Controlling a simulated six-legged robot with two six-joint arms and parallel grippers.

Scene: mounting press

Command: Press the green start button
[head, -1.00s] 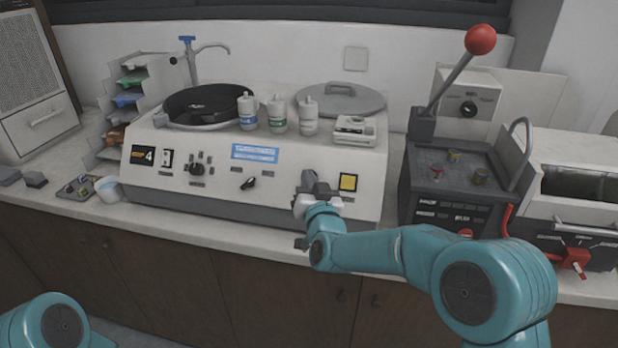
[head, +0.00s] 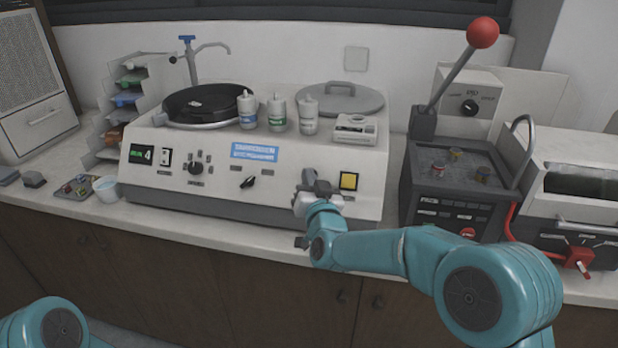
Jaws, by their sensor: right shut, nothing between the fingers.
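The polishing machine (head: 230,212) stands on the counter, with a control panel on its sloped front. The small display (head: 142,155) at the panel's left shows green text and a 4. My left gripper is out of view.
Three bottles (head: 277,114) and a small white device (head: 355,130) sit on the machine, beside its black disc (head: 208,104) and grey lid (head: 340,99). On the right stands the dark press (head: 450,190) with a red-knobbed lever (head: 482,33). A small white bowl (head: 107,188) is at the left.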

